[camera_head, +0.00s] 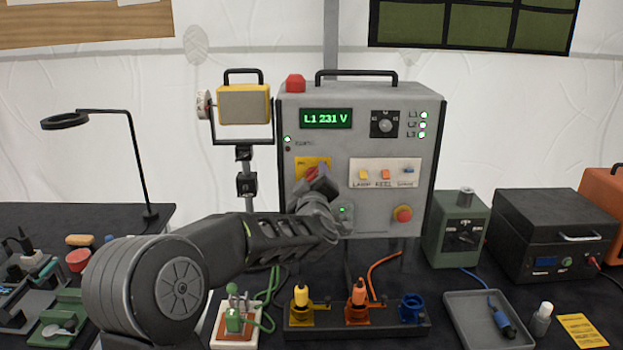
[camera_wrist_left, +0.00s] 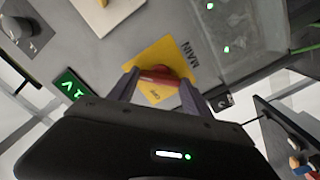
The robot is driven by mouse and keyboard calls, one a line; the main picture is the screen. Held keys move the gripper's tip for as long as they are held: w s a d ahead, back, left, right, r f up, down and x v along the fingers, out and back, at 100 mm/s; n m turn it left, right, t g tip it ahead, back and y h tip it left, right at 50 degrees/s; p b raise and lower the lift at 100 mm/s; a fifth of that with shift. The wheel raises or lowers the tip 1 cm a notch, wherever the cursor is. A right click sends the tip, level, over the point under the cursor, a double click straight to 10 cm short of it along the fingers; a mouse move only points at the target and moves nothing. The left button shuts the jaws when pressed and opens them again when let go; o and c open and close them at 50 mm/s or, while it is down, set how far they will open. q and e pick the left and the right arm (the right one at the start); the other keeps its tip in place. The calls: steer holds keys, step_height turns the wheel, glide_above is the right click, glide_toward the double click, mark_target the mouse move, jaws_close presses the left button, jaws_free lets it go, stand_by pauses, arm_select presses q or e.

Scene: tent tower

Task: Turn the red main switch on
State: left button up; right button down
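The red main switch (camera_head: 312,173) is a rotary knob on a yellow plate (camera_wrist_left: 150,55) marked MAIN, on the front of the grey control box (camera_head: 360,240). The knob also shows in the left wrist view (camera_wrist_left: 157,75), between my two fingers. My left gripper (camera_head: 320,186) is at the knob, with its fingers apart on either side of it; I cannot tell whether they touch it. It partly covers the switch in the head view. The green display (camera_head: 326,118) reads L1 231 V and the L1, L2 and L3 lamps are lit. My right gripper is out of view.
Lamp, reel and other switches (camera_head: 384,172) and a red round button (camera_head: 403,214) sit right of the main switch. Below stands a row of coloured plugs (camera_head: 357,300). A grey tray (camera_head: 470,325) and a green box (camera_head: 455,230) are to the right.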

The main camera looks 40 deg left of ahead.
arm_select(q)
steer(key=o, duration=0.4)
steer(key=shift+s, duration=0.1)
steer(key=b+v, duration=0.1)
steer(key=v, duration=0.6)
steer(key=shift+s+d+b, duration=0.25)
steer(key=shift+b, duration=0.15)
